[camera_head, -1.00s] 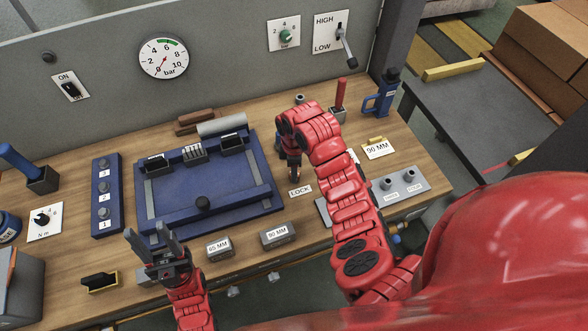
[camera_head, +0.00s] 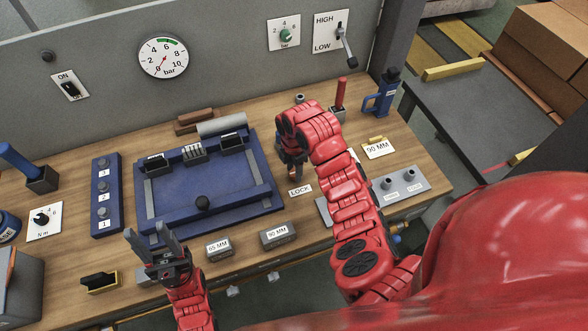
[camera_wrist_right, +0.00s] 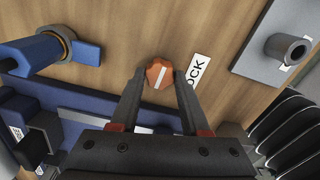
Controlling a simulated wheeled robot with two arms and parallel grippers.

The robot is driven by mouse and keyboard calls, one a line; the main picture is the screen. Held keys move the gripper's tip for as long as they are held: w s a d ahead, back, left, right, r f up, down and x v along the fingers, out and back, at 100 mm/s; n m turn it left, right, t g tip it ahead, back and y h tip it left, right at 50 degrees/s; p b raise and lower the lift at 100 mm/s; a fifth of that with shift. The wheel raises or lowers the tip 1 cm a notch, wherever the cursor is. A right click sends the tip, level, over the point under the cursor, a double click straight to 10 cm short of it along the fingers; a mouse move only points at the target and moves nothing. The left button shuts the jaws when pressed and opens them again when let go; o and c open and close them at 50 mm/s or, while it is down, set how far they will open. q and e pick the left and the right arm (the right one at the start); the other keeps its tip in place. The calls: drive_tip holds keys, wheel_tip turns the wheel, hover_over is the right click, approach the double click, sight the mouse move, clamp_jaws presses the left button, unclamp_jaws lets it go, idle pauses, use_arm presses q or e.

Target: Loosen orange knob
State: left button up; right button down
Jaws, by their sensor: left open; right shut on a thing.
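The orange knob (camera_wrist_right: 160,73) shows in the right wrist view, with a pale stripe across its face, beside the white LOCK label (camera_wrist_right: 197,70). My right gripper (camera_wrist_right: 160,82) is shut on the knob, one finger on each side of it. In the head view my right gripper (camera_head: 293,170) points down at the table just right of the blue fixture, and the knob is mostly hidden there. The LOCK label (camera_head: 300,190) lies just in front of it. My left gripper (camera_head: 155,240) is open and empty near the fixture's front left corner.
The blue fixture (camera_head: 205,185) fills the middle of the table. Blocks marked 65 MM (camera_head: 219,247) and 90 MM (camera_head: 278,235) stand in front of it. A red-handled lever (camera_head: 340,95) stands behind my right arm.

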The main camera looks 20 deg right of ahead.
drive_tip(key=shift+w+d+r, duration=0.1)
drive_tip(key=shift+c, duration=1.9)
unclamp_jaws()
wheel_tip(320, 180, up, 11)
drive_tip(key=p, duration=0.5)
wheel_tip(320, 180, up, 6)
drive_tip(key=p, duration=0.5)
hover_over(294, 172)
drive_tip(key=shift+r, duration=0.2)
drive_tip(key=shift+f, duration=0.1)
